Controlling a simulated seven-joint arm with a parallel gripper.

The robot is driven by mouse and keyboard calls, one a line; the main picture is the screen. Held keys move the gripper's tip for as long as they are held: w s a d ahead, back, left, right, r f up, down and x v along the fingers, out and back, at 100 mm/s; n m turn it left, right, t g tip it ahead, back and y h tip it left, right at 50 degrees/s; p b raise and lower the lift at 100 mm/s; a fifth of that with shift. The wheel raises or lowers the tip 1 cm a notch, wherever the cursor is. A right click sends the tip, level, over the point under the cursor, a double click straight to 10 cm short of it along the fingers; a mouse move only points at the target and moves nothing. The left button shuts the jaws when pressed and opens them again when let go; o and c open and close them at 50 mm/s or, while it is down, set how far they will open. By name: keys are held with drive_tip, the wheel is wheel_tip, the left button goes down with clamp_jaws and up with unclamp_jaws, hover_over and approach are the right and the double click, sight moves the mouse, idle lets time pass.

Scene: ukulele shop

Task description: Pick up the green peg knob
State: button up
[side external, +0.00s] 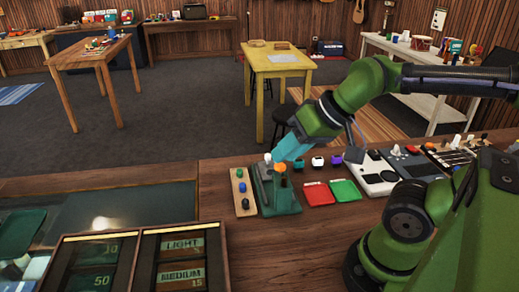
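A narrow wooden strip (236,207) lies on the counter with small knobs in a row. The far knob (240,173) looks green, though it is very small here. A blue knob (242,187) and a dark knob (245,203) are nearer on the strip. My gripper (277,157), at the teal end of my arm, points down and left above a green stand (283,204), to the right of the strip. It is apart from the knobs on the strip. Its fingertips are too small and overlapped to show whether they are open or shut.
The green stand carries an orange-topped piece (281,168) and a pale piece (267,158). Red (318,194) and green (345,190) pads lie to its right, with small white (318,161) and purple (336,160) pieces behind. A string display (130,262) stands front left.

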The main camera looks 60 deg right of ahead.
drive_tip(key=w+d+f+m+g, duration=0.1)
drive_tip(key=w+d+f+g, duration=0.1)
drive_tip(key=w, duration=0.4)
drive_tip(key=w+d+f+m+g, duration=0.1)
drive_tip(key=w+d+f+g, duration=0.15)
drive_tip(key=w, duration=0.35)
drive_tip(key=m+g+h, duration=0.2)
drive_tip(key=m+h, duration=0.1)
hover_over(240, 170)
drive_tip(key=a, duration=0.2)
wheel_tip(240, 170, down, 2)
drive_tip(key=f, duration=0.6)
drive_tip(key=d+f, duration=0.1)
drive_tip(key=f, duration=1)
drive_tip(key=shift+d, duration=0.35)
drive_tip(key=shift+c, duration=0.4)
clamp_jaws()
